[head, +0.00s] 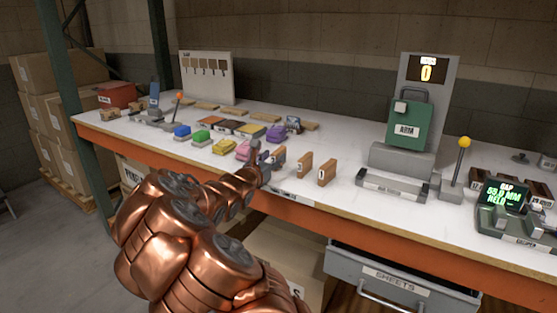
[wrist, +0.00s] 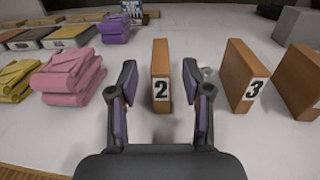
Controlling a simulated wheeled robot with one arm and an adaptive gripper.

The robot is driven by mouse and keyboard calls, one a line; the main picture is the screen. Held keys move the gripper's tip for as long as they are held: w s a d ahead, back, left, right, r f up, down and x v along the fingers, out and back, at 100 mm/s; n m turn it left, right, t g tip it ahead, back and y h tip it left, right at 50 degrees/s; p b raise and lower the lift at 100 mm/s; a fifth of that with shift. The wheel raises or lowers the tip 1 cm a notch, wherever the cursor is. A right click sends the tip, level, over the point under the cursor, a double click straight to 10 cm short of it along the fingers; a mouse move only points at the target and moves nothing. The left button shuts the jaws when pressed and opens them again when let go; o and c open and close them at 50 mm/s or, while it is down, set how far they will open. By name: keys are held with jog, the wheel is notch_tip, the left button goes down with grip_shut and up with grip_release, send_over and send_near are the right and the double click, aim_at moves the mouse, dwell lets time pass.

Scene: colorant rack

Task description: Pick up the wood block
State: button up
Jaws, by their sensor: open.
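Three upright wood blocks stand in a row on the white bench top. In the wrist view, the block labelled 2 (wrist: 160,57) stands between the two fingers of my gripper (wrist: 160,82), with a gap on each side. The block labelled 3 (wrist: 241,70) is just right of the right finger, and a third block (wrist: 298,80) is cut off by the right edge. My gripper (head: 263,160) is open and low over the bench in the head view. It partly hides the nearest block (head: 279,156) there; the other two (head: 304,163) (head: 327,172) show clearly.
Pink folded stacks (wrist: 70,78) and yellow ones (wrist: 13,80) lie left of my gripper, with a purple stack (wrist: 116,28) behind. A green ARM device (head: 408,125) and a lever with a yellow knob (head: 464,142) stand right.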

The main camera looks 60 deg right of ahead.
aim_at(281, 151)
jog(key=shift+w+d, duration=0.15)
jog(key=shift+d, duration=1.25)
jog(key=shift+w+d, duration=0.15)
jog(key=shift+d, duration=1.25)
grip_shut()
